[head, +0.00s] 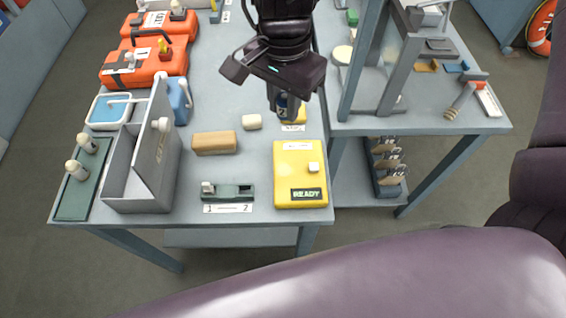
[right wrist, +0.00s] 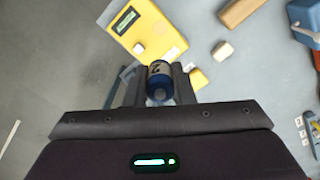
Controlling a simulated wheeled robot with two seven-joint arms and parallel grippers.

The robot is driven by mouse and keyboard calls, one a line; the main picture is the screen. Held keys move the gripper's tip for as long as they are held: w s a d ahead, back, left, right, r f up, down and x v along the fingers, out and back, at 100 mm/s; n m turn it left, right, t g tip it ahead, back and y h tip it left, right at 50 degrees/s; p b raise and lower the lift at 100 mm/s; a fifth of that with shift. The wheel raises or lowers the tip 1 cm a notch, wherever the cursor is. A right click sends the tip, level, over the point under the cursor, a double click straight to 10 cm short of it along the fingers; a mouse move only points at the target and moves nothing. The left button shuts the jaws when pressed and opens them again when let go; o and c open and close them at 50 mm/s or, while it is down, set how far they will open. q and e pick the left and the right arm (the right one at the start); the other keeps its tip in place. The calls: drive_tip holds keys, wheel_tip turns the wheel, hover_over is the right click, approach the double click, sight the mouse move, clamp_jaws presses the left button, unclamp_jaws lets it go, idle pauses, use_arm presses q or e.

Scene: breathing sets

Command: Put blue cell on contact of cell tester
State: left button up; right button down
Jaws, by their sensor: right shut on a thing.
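The blue cell (right wrist: 159,82) is held between the two fingers of my right gripper (right wrist: 160,92). It has a pale label with dark marks. In the head view the right gripper (head: 284,108) hangs above the table, and the cell (head: 282,103) shows only partly between its fingers. The yellow cell tester (head: 299,190) lies nearer the table's front edge, apart from the cell. It has a dark READY display and a small cream block on top. The tester also shows in the right wrist view (right wrist: 158,34). My left gripper is not in view.
A yellow piece with a white label (head: 299,115) is partly hidden behind the gripper. A cream block (head: 252,122), a tan block (head: 214,143) and a green fixture marked 1 and 2 (head: 236,192) lie left of the tester. A grey divided box (head: 127,184) stands farther left.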

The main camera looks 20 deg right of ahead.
sight(284, 171)
wheel_tip(284, 171, down, 19)
drive_tip(key=shift+f+b, duration=0.1)
drive_tip(key=shift+b, duration=0.35)
drive_tip(key=shift+f, duration=0.15)
drive_tip(key=c, duration=1.2)
unclamp_jaws()
drive_tip(key=shift+c, duration=0.2)
